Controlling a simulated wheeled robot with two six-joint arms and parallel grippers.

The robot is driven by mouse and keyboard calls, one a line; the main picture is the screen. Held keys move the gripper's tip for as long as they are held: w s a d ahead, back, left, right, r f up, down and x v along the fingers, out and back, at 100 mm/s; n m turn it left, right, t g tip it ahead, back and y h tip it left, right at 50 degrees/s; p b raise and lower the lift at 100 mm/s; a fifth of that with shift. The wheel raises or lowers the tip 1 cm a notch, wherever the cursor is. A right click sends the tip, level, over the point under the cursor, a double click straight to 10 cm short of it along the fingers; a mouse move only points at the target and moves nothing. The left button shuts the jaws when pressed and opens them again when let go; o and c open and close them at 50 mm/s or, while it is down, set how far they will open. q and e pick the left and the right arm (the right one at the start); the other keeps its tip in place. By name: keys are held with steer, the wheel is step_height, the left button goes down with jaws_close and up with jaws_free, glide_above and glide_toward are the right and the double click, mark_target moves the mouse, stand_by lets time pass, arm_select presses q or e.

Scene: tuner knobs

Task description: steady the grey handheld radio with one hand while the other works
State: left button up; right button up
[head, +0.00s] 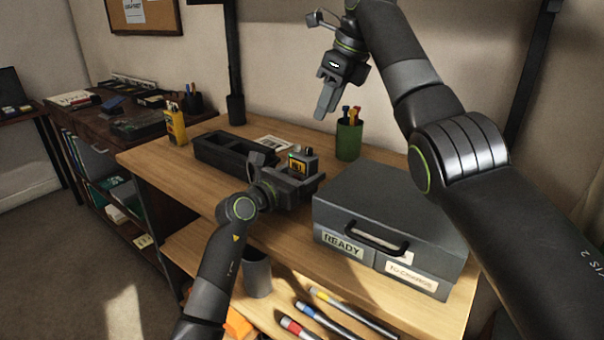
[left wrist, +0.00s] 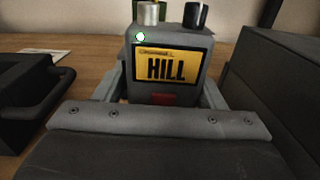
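The grey handheld radio (head: 311,163) stands upright over the wooden bench; its base is hidden behind my left gripper. In the left wrist view the radio (left wrist: 191,98) shows a yellow "HILL" display, a lit green lamp, a red patch below, and a silver knob (left wrist: 148,13) and a black knob (left wrist: 196,15) on top. My left gripper (head: 300,183) has a finger along each side of the radio and looks shut on it. My right gripper (head: 321,117) hangs in the air above and behind the radio, touching nothing. Its fingers overlap from this side, so their opening is unclear.
A black divided tray (head: 222,163) lies left of the radio. A grey case (head: 370,200) labelled READY and TO CHARGE stands to the right. A green pen cup (head: 348,142) is behind, and a yellow device (head: 175,126) is at the back left. The bench's front left is clear.

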mark_target(309, 147)
arm_select(q)
steer(key=c, duration=0.5)
steer(key=shift+c, duration=0.2)
arm_select(e)
steer(key=a+f, duration=0.1)
steer(key=f, duration=0.2)
steer(key=w+a+f+n, duration=0.1)
steer(key=f, duration=0.2)
steer(key=a+f+n, duration=0.1)
steer(key=f, duration=0.2)
steer(key=shift+w+y, duration=0.3)
steer(key=shift+y, duration=0.1)
steer(key=shift+r, duration=0.1)
jaws_close()
